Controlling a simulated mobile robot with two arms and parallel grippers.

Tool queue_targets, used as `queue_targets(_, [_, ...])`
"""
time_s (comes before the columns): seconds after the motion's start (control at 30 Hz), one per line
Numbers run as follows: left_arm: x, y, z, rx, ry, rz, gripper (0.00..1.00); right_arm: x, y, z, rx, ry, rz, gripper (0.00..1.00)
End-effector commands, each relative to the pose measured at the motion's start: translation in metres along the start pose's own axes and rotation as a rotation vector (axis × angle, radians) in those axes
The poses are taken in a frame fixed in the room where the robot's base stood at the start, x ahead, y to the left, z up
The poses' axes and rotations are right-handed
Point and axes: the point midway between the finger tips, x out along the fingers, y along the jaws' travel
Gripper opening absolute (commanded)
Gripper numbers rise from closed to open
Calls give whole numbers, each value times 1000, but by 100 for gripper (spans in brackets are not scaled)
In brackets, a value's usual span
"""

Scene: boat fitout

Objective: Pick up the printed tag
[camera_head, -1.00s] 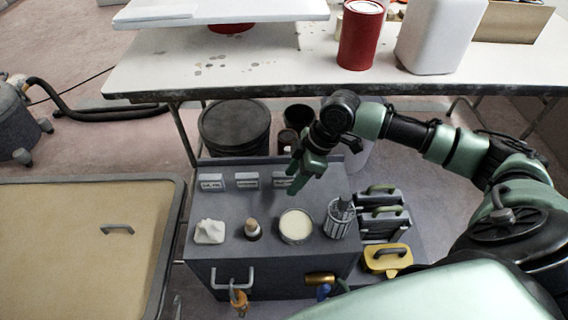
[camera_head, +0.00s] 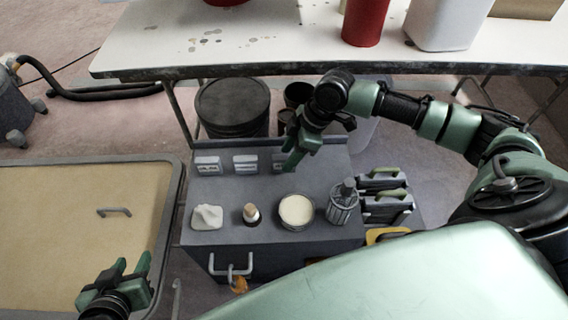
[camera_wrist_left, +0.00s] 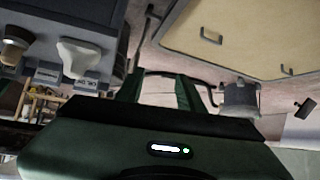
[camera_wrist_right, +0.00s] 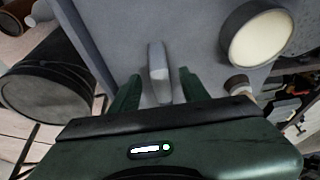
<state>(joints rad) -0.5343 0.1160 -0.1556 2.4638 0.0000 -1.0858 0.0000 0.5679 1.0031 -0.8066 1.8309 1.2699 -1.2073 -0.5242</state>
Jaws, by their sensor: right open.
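In the right wrist view, one tag (camera_wrist_right: 158,68) stands edge-on ahead of and between the open fingers (camera_wrist_right: 157,92); contact cannot be told. My left gripper (camera_head: 132,264) is open and empty, low at the left; its spread fingers show in the left wrist view (camera_wrist_left: 157,90).
A white worktable (camera_head: 270,45) overhangs behind. A tan panel (camera_head: 70,215) lies left.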

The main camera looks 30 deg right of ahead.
Motion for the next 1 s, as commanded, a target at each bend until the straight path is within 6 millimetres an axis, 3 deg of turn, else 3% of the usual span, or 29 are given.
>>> queue_targets(0.33, [3, 9, -65, 3, 314, 19, 38, 32, -2, 0, -1, 1, 0, 45])
queue_targets(0.7, [0, 10, -76, 3, 366, 22, 38, 35, -1, 0, -1, 0, 2, 45])
queue_targets(0.87, [0, 10, -76, 3, 365, 22, 38, 35, -2, 0, -1, 0, 1, 1])
queue_targets(1.0, [0, 10, -76, 3, 365, 22, 38, 35, -2, 0, -1, 0, 1, 0])
